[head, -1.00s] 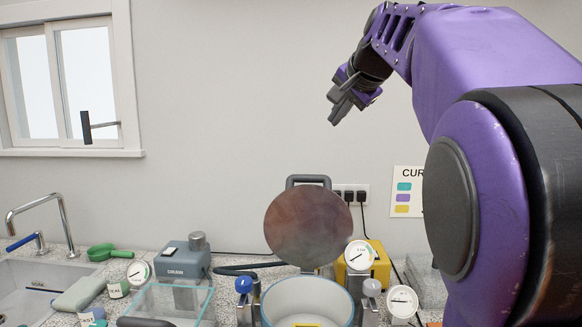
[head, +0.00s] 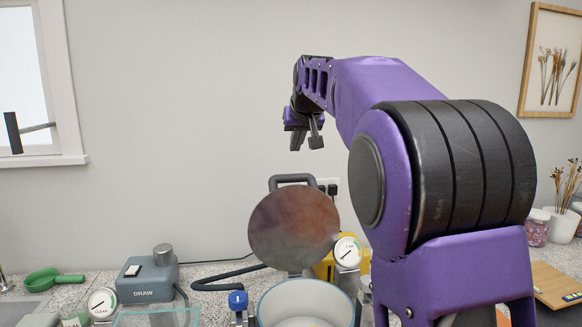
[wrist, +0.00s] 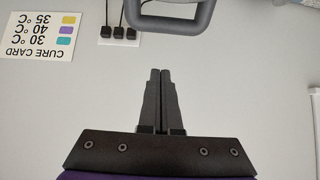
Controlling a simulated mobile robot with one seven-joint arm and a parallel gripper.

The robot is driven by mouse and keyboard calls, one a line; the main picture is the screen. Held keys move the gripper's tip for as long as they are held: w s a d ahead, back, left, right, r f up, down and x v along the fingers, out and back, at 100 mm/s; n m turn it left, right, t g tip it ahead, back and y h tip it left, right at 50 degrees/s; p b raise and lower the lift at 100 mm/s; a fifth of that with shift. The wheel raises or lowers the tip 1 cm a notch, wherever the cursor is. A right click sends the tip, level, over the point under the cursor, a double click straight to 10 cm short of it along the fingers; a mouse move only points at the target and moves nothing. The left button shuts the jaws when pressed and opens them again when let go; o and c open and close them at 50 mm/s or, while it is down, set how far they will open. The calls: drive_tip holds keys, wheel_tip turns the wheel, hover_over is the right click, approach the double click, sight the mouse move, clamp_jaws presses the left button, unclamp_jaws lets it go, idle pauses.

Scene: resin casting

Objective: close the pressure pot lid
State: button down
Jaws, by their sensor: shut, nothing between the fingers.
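The pressure pot (head: 266,309) is a pale round vessel with a blue-green rim, cut off by the bottom edge of the head view. Its lid (head: 294,228) stands raised open at the back of the pot, showing a round brownish face. The lid's grey loop handle (head: 292,179) rises above the lid's top edge and also shows at the top of the wrist view (wrist: 175,22). My gripper (head: 305,140) points downward above the handle, apart from it. In the wrist view its two fingers (wrist: 161,75) are together with nothing held.
A gauge (head: 347,252) and a blue-topped clamp (head: 238,301) flank the pot. A yellow box stands behind it. A grey DRAW device (head: 150,278) with a hose sits left. The cure card (wrist: 40,38) and plugs (wrist: 119,33) are on the wall.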

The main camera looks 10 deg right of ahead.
drive_tip(key=x, duration=1)
drive_tip(key=shift+s+f, duration=0.15)
drive_tip(key=shift+s, duration=0.85)
drive_tip(key=shift+s+f, duration=0.15)
drive_tip(key=shift+s, duration=0.85)
drive_tip(key=shift+b, duration=0.3)
